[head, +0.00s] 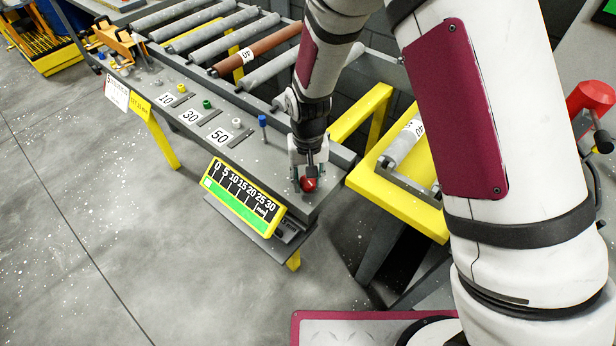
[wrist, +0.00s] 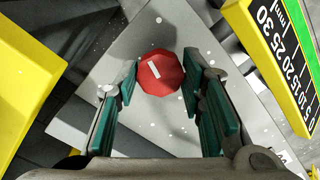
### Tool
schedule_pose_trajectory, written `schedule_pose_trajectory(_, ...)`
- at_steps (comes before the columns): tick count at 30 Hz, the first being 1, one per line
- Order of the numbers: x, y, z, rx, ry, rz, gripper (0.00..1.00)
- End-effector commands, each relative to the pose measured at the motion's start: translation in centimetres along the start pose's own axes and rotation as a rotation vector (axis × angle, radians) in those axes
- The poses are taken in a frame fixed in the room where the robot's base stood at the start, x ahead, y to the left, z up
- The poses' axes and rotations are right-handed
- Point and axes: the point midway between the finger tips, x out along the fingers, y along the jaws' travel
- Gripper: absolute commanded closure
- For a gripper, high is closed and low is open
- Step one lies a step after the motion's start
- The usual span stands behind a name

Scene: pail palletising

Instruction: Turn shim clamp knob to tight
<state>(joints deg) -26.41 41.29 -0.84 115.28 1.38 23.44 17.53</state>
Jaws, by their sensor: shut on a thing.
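The red shim clamp knob (head: 309,184) sits at the near right end of the grey bench rail in the head view. In the wrist view the knob (wrist: 160,72) is a red many-sided cap with a white mark on top. My gripper (head: 307,178) is above the knob, pointing down. In the wrist view my gripper (wrist: 160,82) has its teal-padded fingers on both sides of the knob, shut on it.
A scale plate (head: 240,198) with a green band stands just left of the knob. Numbered slots with small pegs, including a blue one (head: 262,121), line the bench. Rollers (head: 255,52) lie behind. A yellow frame (head: 400,205) stands close on the right.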

Motion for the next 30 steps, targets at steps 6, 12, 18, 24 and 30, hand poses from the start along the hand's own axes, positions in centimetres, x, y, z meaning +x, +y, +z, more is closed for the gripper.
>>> schedule_pose_trajectory(6,-0.03,-0.05,0.04,0.127,0.000,0.000,0.92)
schedule_pose_trajectory(12,-0.02,-0.01,0.01,0.194,0.001,0.000,0.92)
schedule_pose_trajectory(18,0.01,-0.02,0.00,0.223,0.000,0.000,0.92)
schedule_pose_trajectory(24,0.02,-0.03,0.00,0.226,0.000,0.000,0.92)
schedule_pose_trajectory(30,0.02,-0.03,0.01,0.225,0.000,0.000,0.60)
